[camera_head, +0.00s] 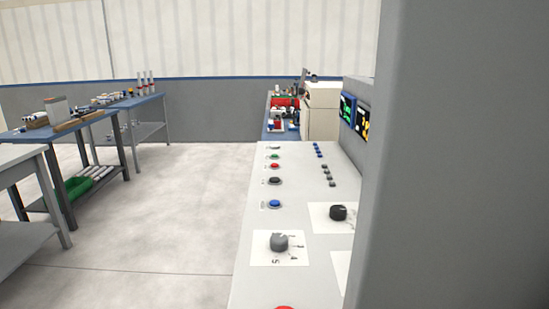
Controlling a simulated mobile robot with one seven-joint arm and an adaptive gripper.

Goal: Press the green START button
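A light grey control panel (301,217) runs away from me at the centre right. A small green button (275,156) sits near the far left of the panel, in a row with a red button (275,166), a black button (275,180) and a blue button (274,203). Any label by the green button is too small to read. My gripper is not in view.
A large grey upright surface fills the right side and hides part of the panel. Dark knobs (279,242) stand on the panel, with lit screens (347,108) behind. Workbenches (75,124) stand at left. The floor (160,215) between is clear.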

